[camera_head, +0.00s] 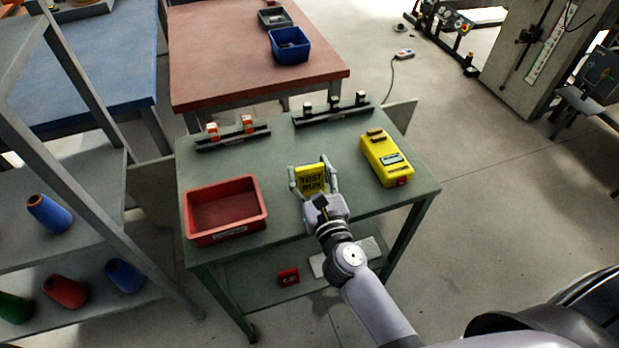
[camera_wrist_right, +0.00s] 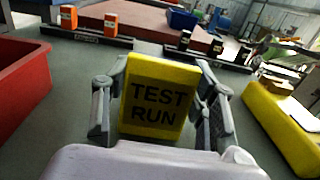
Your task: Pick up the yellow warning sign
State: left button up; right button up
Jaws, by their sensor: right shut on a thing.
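The yellow warning sign (camera_head: 311,179) reads "TEST RUN" and is at the middle of the green table (camera_head: 275,158). My right gripper (camera_head: 314,184) is around it, with one finger on each side, shut on it. In the right wrist view the sign (camera_wrist_right: 157,98) faces the camera, slightly tilted, between the two fingers of the right gripper (camera_wrist_right: 160,105). I cannot tell whether its bottom edge touches the table. My left gripper is not in view.
A red bin (camera_head: 225,209) stands left of the sign, and a yellow device (camera_head: 386,158) right of it. Two dark racks, one with orange pieces (camera_head: 233,136) and one with dark pieces (camera_head: 333,107), lie behind. A shelf with thread cones (camera_head: 48,213) stands left.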

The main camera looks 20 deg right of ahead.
jog(key=c, duration=0.5)
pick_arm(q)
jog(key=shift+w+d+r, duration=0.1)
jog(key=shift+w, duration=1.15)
pick_arm(e)
jog(key=shift+o, duration=0.2)
